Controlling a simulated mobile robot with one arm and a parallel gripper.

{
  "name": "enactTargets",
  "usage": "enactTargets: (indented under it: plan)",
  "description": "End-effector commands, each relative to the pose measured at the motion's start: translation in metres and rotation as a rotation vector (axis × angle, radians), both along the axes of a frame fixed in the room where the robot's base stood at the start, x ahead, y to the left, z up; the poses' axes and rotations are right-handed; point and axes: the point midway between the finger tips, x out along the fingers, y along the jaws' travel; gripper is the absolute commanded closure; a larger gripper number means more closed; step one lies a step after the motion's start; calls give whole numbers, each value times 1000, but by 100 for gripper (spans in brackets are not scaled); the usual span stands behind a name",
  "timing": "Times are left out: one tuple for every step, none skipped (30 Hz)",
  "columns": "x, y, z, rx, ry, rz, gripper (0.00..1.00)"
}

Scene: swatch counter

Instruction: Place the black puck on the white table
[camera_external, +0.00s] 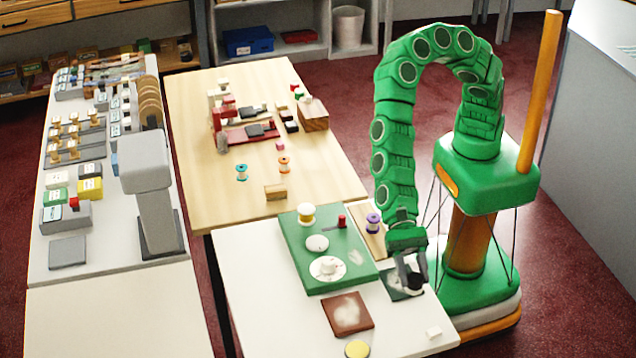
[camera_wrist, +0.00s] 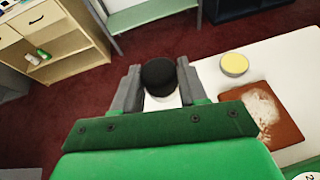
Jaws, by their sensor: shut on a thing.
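My gripper (camera_external: 413,275) points down over the right part of the white table (camera_external: 247,258) in the external view. It is shut on the black puck (camera_external: 414,282). In the wrist view the puck (camera_wrist: 159,74) sits between the two grey fingers of my gripper (camera_wrist: 160,84), dark and round. A dark green square (camera_external: 392,287) lies on the table just left of the puck. I cannot tell whether the puck touches the surface under it. The white table (camera_wrist: 298,62) also shows at the right in the wrist view.
A green board (camera_external: 295,252) with spools and white discs lies left of my gripper. A purple spool (camera_external: 373,223) stands on wood behind. The table's left front is bare.

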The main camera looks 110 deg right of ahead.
Motion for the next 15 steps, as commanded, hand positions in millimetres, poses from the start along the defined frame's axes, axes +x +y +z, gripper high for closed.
enactTargets:
  plan:
    - [3,4,-4,-2,-1,2,87]
    - [5,7,-5,-1,0,2,87]
    - [8,10,-8,-2,1,3,87]
    - [11,12,-10,-3,-1,3,87]
    - [14,14,-11,-3,0,1,87]
    - [18,17,-13,-3,0,-2,87]
    - [20,19,-14,-3,-1,-1,87]
    - [22,21,-15,-2,-2,-1,87]
    - [24,25,-17,-2,-2,1,87]
    - [26,27,-19,-2,-1,3,87]
    - [27,29,-22,-1,0,2,87]
    - [29,31,-26,-2,2,2,87]
    - [30,32,-29,-1,3,2,87]
    - [32,34,-32,-2,3,1,87]
    - [34,36,-36,-1,3,1,87]
